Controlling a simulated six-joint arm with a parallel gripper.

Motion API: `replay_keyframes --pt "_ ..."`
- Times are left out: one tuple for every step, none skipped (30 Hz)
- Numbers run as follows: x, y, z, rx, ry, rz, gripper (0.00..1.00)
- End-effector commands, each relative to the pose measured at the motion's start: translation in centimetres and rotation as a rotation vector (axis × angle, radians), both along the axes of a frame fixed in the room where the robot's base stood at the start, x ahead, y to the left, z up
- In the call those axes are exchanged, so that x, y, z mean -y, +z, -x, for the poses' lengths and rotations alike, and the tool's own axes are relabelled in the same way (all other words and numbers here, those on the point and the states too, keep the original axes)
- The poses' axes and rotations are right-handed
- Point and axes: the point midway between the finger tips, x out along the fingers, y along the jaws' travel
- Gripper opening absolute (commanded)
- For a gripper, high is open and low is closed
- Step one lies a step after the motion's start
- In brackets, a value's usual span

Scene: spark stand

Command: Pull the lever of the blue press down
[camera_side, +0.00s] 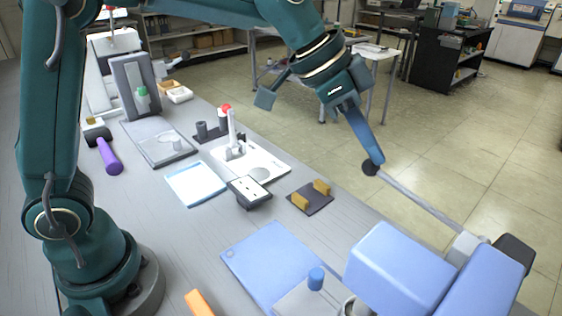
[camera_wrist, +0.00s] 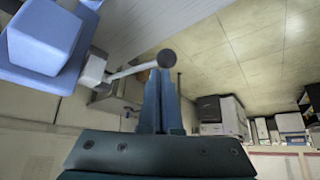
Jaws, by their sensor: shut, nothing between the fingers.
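The blue press (camera_side: 405,268) stands at the bottom right of the side view, at the near end of the bench. Its grey lever (camera_side: 420,202) slants up and left from the hub and ends in a dark round knob (camera_side: 370,168). My gripper (camera_side: 374,160) is shut and empty, with its blue fingertips at the knob. In the wrist view the press (camera_wrist: 40,45) is at upper left, and the lever (camera_wrist: 130,71) reaches right to the knob (camera_wrist: 166,58). The knob sits just beyond my shut fingertips (camera_wrist: 161,72). I cannot tell whether they touch it.
A blue base plate (camera_side: 268,262) lies on the bench (camera_side: 170,225) beside the press. Further along are a dark plate with yellow blocks (camera_side: 311,197), a small black box (camera_side: 249,191) and a white stand (camera_side: 235,145). The space around the lever is open above the floor.

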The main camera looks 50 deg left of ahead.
Motion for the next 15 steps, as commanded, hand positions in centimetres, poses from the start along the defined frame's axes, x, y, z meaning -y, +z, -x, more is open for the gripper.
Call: replay_keyframes --pt "0.0 -0.3 0.0 -0.002 0.0 0.0 0.0" --pt "0.0 -0.4 0.0 -0.002 0.001 -0.001 0.0" --pt "0.0 -0.6 0.0 -0.002 0.0 0.0 0.0" --pt "0.0 -0.7 0.1 -0.002 0.002 -0.001 0.0" --pt "0.0 -0.8 0.1 -0.002 0.002 -0.001 0.0" --pt "0.0 -1.0 0.0 -0.002 0.001 -0.001 0.0" --pt "0.0 -1.1 0.1 -0.002 0.001 -0.001 0.0" --pt "0.0 -1.3 0.1 -0.003 0.001 0.0 0.0" --pt "0.0 -1.4 0.0 -0.003 0.001 0.0 0.0" --pt "0.0 -1.6 0.0 -0.003 0.001 0.0 0.0" --pt "0.0 -1.7 0.0 -0.002 0.0 0.0 0.0" --pt "0.0 -1.9 0.0 -0.003 -0.001 0.0 0.0" --pt "0.0 -2.0 0.0 -0.003 0.0 0.0 0.0" --pt "0.0 -2.1 0.0 -0.003 0.0 0.0 0.0" --pt "0.0 -2.3 0.0 -0.003 0.001 0.001 0.0"
